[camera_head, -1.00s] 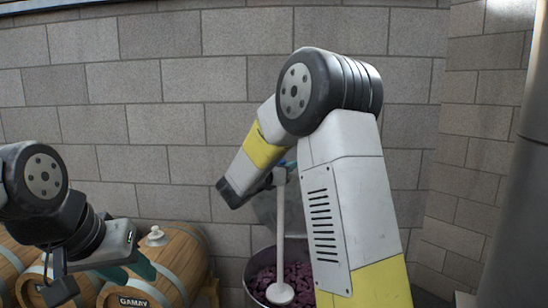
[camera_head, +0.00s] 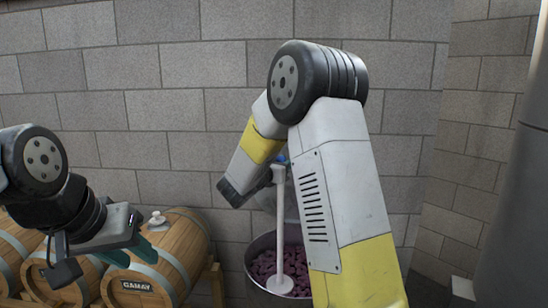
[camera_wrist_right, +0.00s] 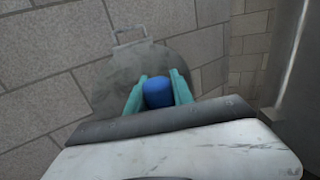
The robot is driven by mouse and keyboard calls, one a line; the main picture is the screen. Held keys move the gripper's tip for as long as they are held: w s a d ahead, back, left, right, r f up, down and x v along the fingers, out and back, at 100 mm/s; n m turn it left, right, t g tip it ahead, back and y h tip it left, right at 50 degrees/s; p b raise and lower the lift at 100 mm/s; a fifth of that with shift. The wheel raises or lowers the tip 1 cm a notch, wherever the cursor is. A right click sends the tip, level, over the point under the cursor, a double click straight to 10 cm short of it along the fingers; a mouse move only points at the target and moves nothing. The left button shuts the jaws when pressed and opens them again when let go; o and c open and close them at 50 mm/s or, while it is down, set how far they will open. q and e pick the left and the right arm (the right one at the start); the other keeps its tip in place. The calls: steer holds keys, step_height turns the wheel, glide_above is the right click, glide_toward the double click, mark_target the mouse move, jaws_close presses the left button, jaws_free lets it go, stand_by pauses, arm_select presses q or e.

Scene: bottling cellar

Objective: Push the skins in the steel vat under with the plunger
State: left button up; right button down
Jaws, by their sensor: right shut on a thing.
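The steel vat (camera_head: 251,267) stands low in the middle, partly hidden by my right arm. Purple skins (camera_head: 263,264) fill what shows of its inside. The white plunger (camera_head: 281,228) is upright, its round foot over the skins inside the rim; I cannot tell whether it touches them. The blue top of the plunger (camera_wrist_right: 158,92) is between the teal fingers of my right gripper (camera_wrist_right: 160,88), which is shut on it; in the head view the arm mostly hides this grip. My left gripper (camera_head: 136,256) is open and empty, in front of the barrels.
Wooden barrels lie at lower left, one labelled GAMAY (camera_head: 170,258) with a pale bung (camera_head: 157,219). A grey round plate with a handle (camera_wrist_right: 115,75) is against the block wall behind the plunger. A large grey cylinder (camera_head: 515,200) stands at the right edge.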

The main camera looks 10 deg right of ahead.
step_height(320, 180, down, 8)
stand_by(1.0)
steer(key=shift+r, duration=0.1)
step_height(320, 180, up, 12)
stand_by(1.2)
